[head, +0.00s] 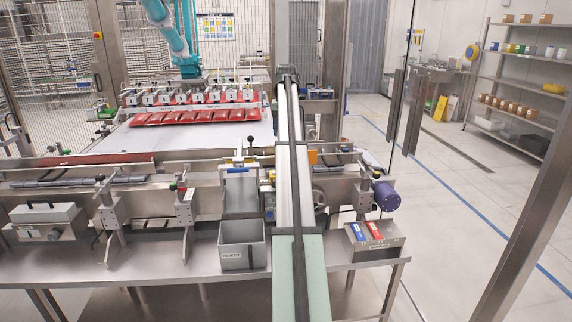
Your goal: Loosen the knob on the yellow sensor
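No gripper of mine shows in the head view. A small yellow part (270,177) sits on the side of the conveyor frame, just left of the light central belt. It may be the yellow sensor, but it is too small to tell, and I cannot make out a knob on it. A larger orange-yellow block (313,157) stands just right of the same belt. A black ball-topped lever (251,143) rises left of the belt. A bracket post (184,205) at the left carries small red and green parts.
A grey bin (232,257) and a tray (384,243) with blue and red packs stand at the steel bench's front. The central belt (312,290) runs towards me. A teal arm (171,30) hangs above red pouches (190,116). The floor at right is clear.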

